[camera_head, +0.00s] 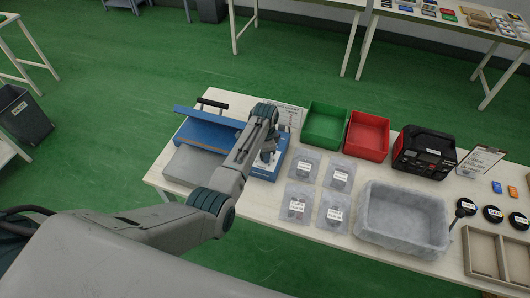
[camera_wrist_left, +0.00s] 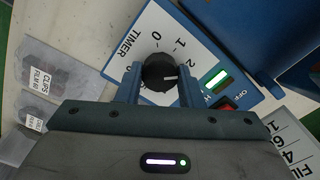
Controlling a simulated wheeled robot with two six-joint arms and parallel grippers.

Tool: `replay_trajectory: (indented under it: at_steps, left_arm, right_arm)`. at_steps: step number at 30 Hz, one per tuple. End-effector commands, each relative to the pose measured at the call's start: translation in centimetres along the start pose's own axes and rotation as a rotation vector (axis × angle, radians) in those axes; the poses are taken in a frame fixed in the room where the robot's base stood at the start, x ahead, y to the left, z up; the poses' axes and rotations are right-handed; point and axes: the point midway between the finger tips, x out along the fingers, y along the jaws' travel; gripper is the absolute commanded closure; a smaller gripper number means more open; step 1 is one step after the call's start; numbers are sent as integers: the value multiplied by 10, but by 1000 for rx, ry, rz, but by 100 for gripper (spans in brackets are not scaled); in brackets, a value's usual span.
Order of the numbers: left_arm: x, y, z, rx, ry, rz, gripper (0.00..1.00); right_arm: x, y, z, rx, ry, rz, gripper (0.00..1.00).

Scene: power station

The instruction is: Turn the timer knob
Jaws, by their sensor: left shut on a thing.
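The timer knob (camera_wrist_left: 160,72) is black and round with a white pointer line, set on a white panel marked TIMER with a number scale, in the left wrist view. The line points right, near the 2. My left gripper (camera_wrist_left: 158,80) is shut on the knob, one finger on each side. In the head view the blue machine (camera_head: 207,134) stands at the table's left end. My left gripper (camera_head: 268,155) is at its right side there, and my arm hides the knob. My right gripper is not in view.
Labelled plastic bags (camera_head: 299,202) lie right of the machine. A green bin (camera_head: 325,118), a red bin (camera_head: 367,133), a black device (camera_head: 424,152) and a grey tray (camera_head: 404,218) stand farther right. In the wrist view, a green-lit indicator (camera_wrist_left: 215,78) and a red switch (camera_wrist_left: 228,103) sit beside the knob.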

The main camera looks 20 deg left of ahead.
Motion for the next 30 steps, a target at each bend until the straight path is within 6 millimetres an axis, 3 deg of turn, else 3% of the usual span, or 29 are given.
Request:
replay_trajectory:
  at_steps: [6, 7, 9, 10, 21, 26, 30]
  left_arm:
    - [-1, -1, -1, -1, 3, -2, 89]
    - [-1, -1, -1, -1, 3, -2, 60]
    - [-1, -1, -1, -1, 3, -2, 47]
    - [-1, -1, -1, -1, 3, -2, 44]
    - [-5, 0, -1, -1, 2, -1, 44]
    - [-26, -1, -1, -1, 4, -4, 44]
    - [-54, -1, -1, -1, 5, -5, 44]
  right_arm:
    - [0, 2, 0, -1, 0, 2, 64]
    - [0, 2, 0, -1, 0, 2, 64]
    - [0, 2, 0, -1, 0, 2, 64]
    - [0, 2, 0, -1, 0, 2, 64]
    - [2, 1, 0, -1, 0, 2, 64]
    - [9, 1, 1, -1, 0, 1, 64]
    - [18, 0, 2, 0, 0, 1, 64]
